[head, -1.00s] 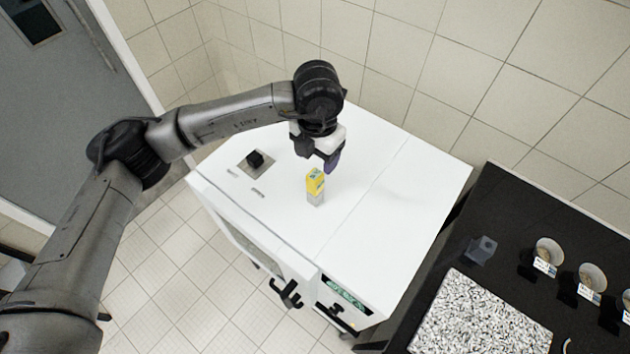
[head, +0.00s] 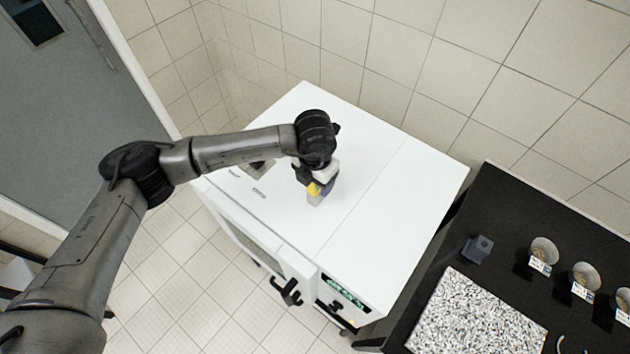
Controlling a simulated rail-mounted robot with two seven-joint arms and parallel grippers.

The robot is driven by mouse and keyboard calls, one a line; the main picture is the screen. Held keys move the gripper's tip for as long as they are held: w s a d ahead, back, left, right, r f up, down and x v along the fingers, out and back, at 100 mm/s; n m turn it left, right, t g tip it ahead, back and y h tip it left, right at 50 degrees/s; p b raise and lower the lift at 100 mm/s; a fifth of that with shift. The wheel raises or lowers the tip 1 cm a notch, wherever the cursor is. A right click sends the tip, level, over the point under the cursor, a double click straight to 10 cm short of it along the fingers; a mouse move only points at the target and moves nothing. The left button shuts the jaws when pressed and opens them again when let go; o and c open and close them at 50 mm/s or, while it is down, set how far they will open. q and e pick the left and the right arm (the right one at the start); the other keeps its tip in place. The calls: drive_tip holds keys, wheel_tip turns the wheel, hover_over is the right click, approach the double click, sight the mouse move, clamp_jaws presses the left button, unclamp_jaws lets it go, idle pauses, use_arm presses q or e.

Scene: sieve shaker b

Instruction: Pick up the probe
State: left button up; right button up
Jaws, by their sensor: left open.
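The probe (head: 314,190), a small block with a yellow upper part and a grey lower part, stands on the white top of the cabinet (head: 350,215). My left gripper (head: 318,184) is at the probe, with its open fingers around or beside the yellow part; I cannot tell which. The gripper hides much of the probe's upper part. My right gripper is not in view.
A grey plate (head: 258,168) lies on the cabinet top, partly behind my arm. A black table (head: 505,225) at the right bears a speckled slab (head: 475,315), a dark block (head: 477,249) and several labelled cups (head: 543,252). The cabinet top's right part is clear.

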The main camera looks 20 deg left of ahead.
use_arm(q)
drive_tip(key=shift+c, duration=0.5)
drive_tip(key=c, duration=0.9)
